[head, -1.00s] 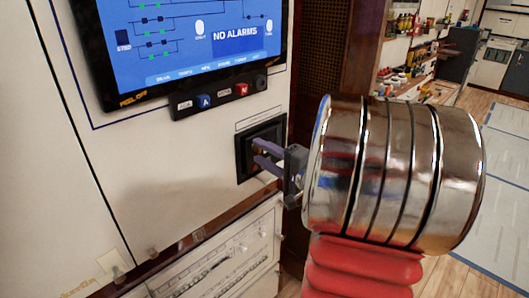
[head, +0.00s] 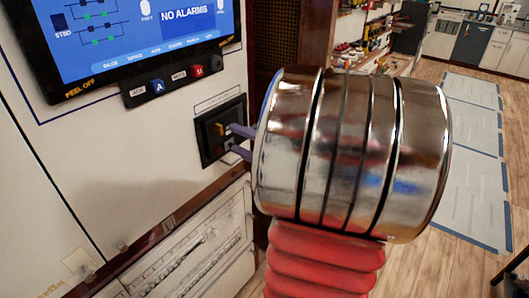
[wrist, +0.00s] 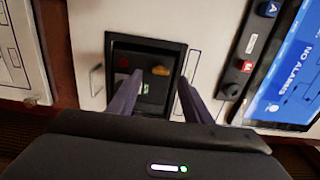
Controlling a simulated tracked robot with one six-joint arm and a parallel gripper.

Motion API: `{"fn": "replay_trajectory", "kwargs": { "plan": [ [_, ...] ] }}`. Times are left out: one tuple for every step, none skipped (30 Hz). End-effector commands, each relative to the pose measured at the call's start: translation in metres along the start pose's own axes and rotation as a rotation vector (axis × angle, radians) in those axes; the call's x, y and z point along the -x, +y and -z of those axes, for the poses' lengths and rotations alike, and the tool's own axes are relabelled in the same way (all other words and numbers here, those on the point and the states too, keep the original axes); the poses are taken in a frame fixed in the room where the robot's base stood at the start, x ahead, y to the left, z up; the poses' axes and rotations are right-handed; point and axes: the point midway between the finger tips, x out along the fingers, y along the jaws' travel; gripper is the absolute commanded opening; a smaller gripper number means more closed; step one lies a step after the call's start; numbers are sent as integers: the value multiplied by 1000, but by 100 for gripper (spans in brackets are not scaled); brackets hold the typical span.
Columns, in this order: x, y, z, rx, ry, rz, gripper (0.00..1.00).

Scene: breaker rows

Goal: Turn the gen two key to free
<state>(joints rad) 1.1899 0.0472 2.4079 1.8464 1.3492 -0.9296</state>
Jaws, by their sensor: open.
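The key switch is a small orange-yellow key (head: 218,129) on a black recessed panel (head: 208,150), below the screen on the white cabinet. My gripper (head: 231,137) has purple fingers, in front of the panel's right part. In the wrist view, my gripper (wrist: 160,78) is open, its fingers on either side of the key and apart from it. I cannot read any label by the key.
A screen reading "NO ALARMS" (head: 185,15) sits above, with a strip of blue and red buttons (head: 178,83) under it. A small metal handle (wrist: 97,79) stands left of the panel in the wrist view.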

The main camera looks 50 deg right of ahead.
Motion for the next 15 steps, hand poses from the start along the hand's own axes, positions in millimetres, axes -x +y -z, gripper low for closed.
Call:
{"fn": "replay_trajectory", "kwargs": {
  "plan": [
    [7,0,2,0,4,1,45],
    [10,0,1,1,3,1,45],
    [15,0,1,1,4,0,45],
    [19,0,2,1,4,0,45],
    [22,0,1,0,4,0,45],
    [27,0,1,0,3,0,45],
    [30,0,1,0,3,0,45],
    [34,0,1,0,4,0,45],
    [38,0,1,0,4,0,45],
    [42,1,1,0,3,0,45],
    [45,0,1,0,3,0,45],
    [50,0,1,0,4,0,45],
    [53,1,1,0,3,-1,45],
    [56,1,1,0,3,-1,45],
    [60,0,1,0,3,0,45]
  ]
}}
